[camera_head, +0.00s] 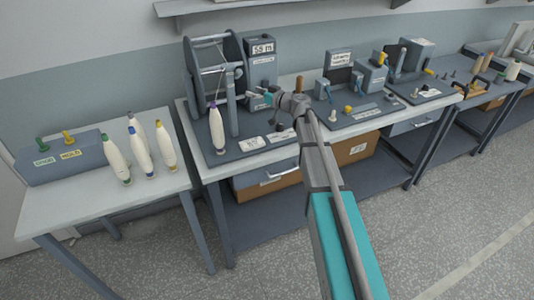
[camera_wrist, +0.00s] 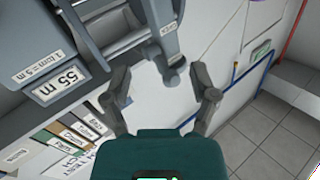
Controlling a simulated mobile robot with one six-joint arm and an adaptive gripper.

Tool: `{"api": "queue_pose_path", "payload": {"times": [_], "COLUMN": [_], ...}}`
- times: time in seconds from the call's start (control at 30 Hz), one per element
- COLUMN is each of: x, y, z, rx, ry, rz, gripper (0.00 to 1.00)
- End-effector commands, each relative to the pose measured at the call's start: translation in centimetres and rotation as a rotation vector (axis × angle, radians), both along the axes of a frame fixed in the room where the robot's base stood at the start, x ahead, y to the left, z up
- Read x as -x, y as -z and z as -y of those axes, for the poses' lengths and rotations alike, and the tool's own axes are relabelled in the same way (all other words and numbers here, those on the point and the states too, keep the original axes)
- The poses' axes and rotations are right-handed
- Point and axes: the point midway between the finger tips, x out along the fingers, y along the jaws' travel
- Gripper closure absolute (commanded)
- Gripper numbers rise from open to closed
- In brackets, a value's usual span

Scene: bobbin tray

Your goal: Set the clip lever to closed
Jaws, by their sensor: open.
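My gripper (camera_head: 262,98) is stretched out over the left station of the long bench, in front of the meter box. In the wrist view my gripper (camera_wrist: 160,82) has its fingers spread wide with nothing held.
A reel frame (camera_head: 193,85) and a meter box (camera_head: 262,60) reading about 55 m stand close to my gripper. A white bobbin (camera_head: 217,130) stands in front of the reel. Several more bobbins (camera_head: 140,150) stand on the left table (camera_head: 90,208). Other devices fill the bench to the right.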

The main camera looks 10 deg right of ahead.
Motion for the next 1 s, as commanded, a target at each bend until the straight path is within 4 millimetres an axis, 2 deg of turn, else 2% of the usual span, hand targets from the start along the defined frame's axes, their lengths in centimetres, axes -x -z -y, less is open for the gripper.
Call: {"api": "queue_pose_path", "payload": {"times": [0.5, 1.0], "x": [4.7, 9.4], "y": [0.0, 4.8], "z": [5.8, 3.1], "rx": [0.0, 0.122], "ry": [0.002, -0.082], "rz": [0.0, -0.22], "gripper": [0.24, 0.24]}}
